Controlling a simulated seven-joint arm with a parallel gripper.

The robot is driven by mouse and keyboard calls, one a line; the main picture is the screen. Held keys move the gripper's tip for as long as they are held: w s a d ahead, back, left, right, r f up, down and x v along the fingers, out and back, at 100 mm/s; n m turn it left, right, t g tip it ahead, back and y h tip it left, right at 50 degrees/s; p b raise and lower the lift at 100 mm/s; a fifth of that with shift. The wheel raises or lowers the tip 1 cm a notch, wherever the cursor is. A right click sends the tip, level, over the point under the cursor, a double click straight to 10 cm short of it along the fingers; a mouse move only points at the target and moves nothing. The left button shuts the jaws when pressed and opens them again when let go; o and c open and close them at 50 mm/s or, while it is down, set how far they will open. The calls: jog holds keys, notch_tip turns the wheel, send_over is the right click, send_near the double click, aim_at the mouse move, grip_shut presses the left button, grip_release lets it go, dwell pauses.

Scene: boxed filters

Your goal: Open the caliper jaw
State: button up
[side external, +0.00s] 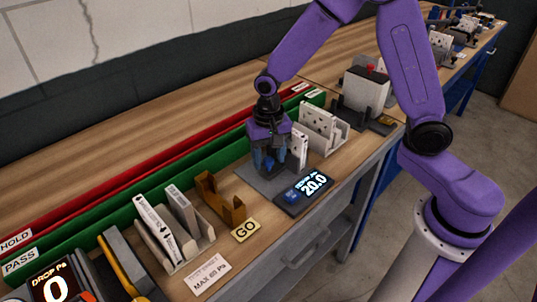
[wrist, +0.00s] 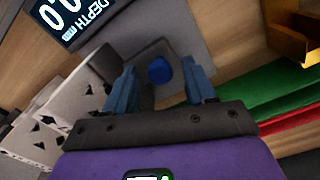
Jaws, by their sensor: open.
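The caliper has a flat grey base (side external: 252,178) and a dark display (side external: 312,187) reading 20.0. The display (wrist: 68,18) also shows, rotated and cut off, at the top left of the wrist view. A round blue knob (wrist: 160,70) sits on a grey block over the base. My gripper (side external: 270,162) is low over the base. In the wrist view its blue fingertips (wrist: 160,88) are apart, on either side of the knob, with visible gaps and nothing clearly held. The jaw itself is mostly hidden behind my gripper in the side view.
A white slotted rack (side external: 322,125) stands close behind and right of my gripper. A brown bracket (side external: 222,198) and GO label (side external: 245,231) are at the left. Green (side external: 190,173) and red (side external: 160,147) channels run behind. The bench edge is in front.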

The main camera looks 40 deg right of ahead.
aim_at(260, 180)
grip_shut()
jog(key=shift+a, duration=1.6)
grip_release()
jog(key=shift+r, duration=0.15)
notch_tip(260, 180, up, 17)
jog(key=shift+r, duration=0.15)
jog(key=shift+s, duration=0.1)
jog(key=s+d+f+n, duration=0.2)
jog(key=s+n, duration=0.3)
jog(key=s, duration=0.3)
jog(key=s+d+f+n, duration=0.3)
jog(key=s+n, duration=0.3)
jog(key=s, duration=0.2)
jog(key=s+d+f+n, duration=0.2)
jog(key=s+d+n, duration=0.2)
jog(key=s+n, duration=0.2)
jog(key=s, duration=0.2)
jog(key=shift+s+d+f, duration=0.2)
jog(key=shift+s+d, duration=0.05)
jog(key=shift+s, duration=0.05)
